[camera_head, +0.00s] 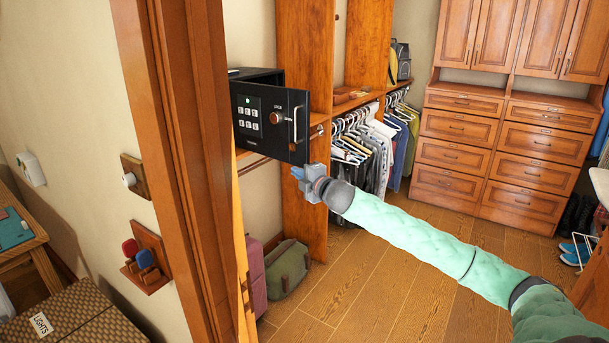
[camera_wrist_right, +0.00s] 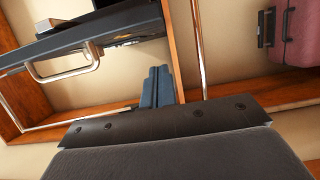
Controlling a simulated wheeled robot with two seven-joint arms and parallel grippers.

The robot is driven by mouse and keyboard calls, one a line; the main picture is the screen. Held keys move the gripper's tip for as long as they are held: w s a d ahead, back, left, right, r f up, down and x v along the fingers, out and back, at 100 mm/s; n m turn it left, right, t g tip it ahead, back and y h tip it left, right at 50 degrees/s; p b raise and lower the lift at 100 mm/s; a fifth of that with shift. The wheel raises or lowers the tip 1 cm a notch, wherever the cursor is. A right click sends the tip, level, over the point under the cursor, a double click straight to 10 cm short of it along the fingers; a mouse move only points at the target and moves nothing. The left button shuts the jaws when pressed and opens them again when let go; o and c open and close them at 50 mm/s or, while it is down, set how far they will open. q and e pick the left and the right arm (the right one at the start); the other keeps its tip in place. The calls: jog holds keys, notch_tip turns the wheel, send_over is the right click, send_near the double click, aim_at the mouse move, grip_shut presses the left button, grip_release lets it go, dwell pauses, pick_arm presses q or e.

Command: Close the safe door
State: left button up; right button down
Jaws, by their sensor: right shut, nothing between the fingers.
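The black safe (camera_head: 262,74) sits on a wooden closet shelf beyond the door frame. Its door (camera_head: 272,135), with a keypad, a red-brown knob and a metal handle, stands out from the body and looks open; the exact angle is hard to tell. In the right wrist view the door's edge (camera_wrist_right: 130,22) and handle (camera_wrist_right: 62,68) show at the upper left. My right gripper (camera_head: 298,173) is just below the door's lower right corner, shut and empty. Its blue-grey fingers (camera_wrist_right: 158,85) point toward the closet and seem apart from the door. My left gripper is not in view.
The wooden door frame (camera_head: 185,150) stands close at the left. Hanging clothes (camera_head: 365,150) are right of the safe. A pink suitcase (camera_head: 256,275) and green bag (camera_head: 288,268) stand below. Drawers (camera_head: 490,150) are at the back; the floor (camera_head: 390,270) between is clear.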

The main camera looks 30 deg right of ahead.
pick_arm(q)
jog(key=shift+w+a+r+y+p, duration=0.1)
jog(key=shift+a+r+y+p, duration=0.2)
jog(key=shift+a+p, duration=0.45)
pick_arm(e)
jog(key=shift+w+d, duration=0.3)
jog(key=shift+d, duration=0.35)
jog(key=shift+w+d, duration=0.25)
jog(key=shift+d, duration=0.35)
jog(key=shift+w+d, duration=0.3)
jog(key=shift+d, duration=0.35)
